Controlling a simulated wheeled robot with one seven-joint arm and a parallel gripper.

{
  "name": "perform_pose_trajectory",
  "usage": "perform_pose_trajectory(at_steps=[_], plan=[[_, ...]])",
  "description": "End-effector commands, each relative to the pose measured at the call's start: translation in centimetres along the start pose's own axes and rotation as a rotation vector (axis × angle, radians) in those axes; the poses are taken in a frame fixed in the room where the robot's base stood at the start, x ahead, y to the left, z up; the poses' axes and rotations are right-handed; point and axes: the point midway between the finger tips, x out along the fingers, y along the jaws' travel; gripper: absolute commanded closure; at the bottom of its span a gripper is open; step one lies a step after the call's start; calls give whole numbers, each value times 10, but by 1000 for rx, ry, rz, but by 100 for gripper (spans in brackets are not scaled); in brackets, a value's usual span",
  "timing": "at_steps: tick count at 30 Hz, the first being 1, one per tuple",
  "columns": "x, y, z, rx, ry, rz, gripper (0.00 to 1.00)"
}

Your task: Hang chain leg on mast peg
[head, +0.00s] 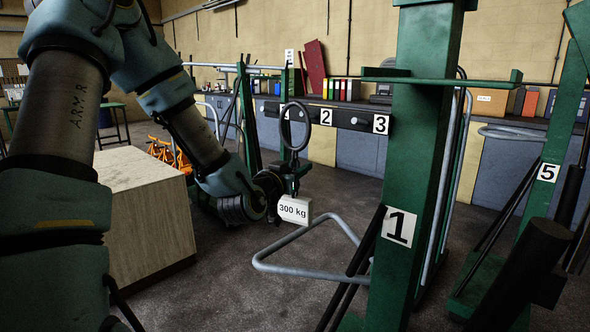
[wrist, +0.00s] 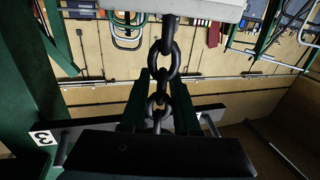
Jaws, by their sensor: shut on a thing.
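My gripper (head: 289,175) is in the middle of the head view, shut on the chain leg. The chain leg's large dark ring (head: 295,127) stands above the gripper, and its white "300 kg" tag (head: 293,210) is below. In the wrist view, dark chain links (wrist: 164,62) run between my two green fingers (wrist: 160,98), with the tag's pale edge (wrist: 205,10) at the top. The green mast labelled 1 (head: 412,150) stands to the right, apart from the chain. A green bar with an upturned end (head: 450,80) crosses it high up.
A dark beam (head: 348,118) with labels 2 and 3 lies behind the ring. A pale block (head: 140,200) stands at left. A grey tubular frame (head: 310,268) is low ahead. Mast 5 (head: 545,170) and black cylinders (head: 520,265) are at right.

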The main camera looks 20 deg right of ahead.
Motion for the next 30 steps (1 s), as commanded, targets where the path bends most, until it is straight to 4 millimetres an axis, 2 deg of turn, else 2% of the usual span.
perform_pose_trajectory(at_steps=[27, 30], plan=[[47, 12, 2, 0, 4, -1, 100], [51, 14, 8, 1, 5, 1, 100]])
